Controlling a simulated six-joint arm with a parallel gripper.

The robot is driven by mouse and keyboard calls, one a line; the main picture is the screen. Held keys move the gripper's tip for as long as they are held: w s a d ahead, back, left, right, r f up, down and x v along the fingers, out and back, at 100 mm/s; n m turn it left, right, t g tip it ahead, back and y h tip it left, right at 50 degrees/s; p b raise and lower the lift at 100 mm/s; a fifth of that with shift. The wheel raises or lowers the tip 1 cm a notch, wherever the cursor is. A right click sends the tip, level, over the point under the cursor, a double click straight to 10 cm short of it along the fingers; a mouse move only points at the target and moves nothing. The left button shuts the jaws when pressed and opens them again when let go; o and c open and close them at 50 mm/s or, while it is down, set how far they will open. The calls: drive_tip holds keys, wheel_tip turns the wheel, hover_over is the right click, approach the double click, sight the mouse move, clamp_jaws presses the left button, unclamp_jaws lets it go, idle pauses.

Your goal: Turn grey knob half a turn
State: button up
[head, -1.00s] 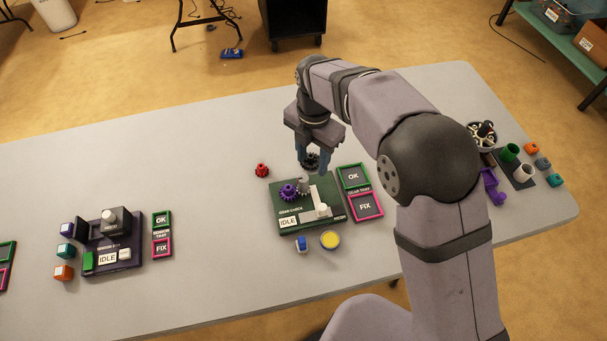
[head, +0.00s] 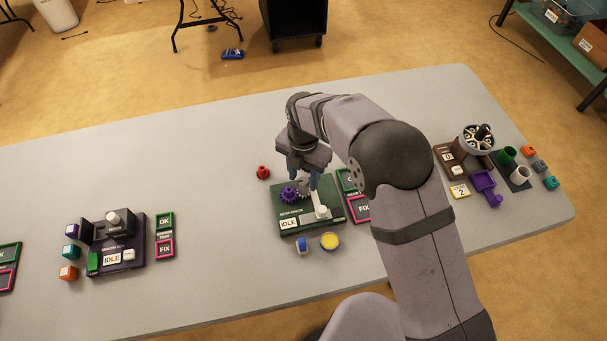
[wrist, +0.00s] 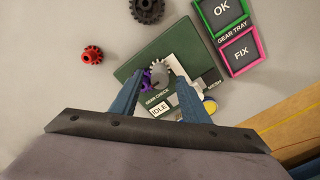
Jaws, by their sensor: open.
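A grey toothed gear (head: 303,186) with a small raised hub stands on the green gear check board (head: 289,223), beside a purple gear (head: 289,194). I see no other grey knob on this board. The grey gear also shows in the wrist view (wrist: 161,69), where the purple gear (wrist: 146,82) is partly behind the left finger. My gripper (head: 303,179) is open, its blue fingers pointing down over the board. In the wrist view my gripper (wrist: 158,84) has one finger on each side of the grey gear's hub, with nothing held. Whether the fingers touch the gear, I cannot tell.
A white lever (head: 321,211) stands close by on the board. A red gear (head: 263,172), black gear (wrist: 147,9), yellow-topped round piece (head: 330,241) and OK/FIX tray (wrist: 239,54) lie around it. A sensor unit with a pale knob (head: 113,217) is at left.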

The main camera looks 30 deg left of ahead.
drive_tip(key=shift+f, duration=0.3)
clamp_jaws()
drive_tip(key=c, duration=1.1)
unclamp_jaws()
drive_tip(key=shift+m, duration=0.4)
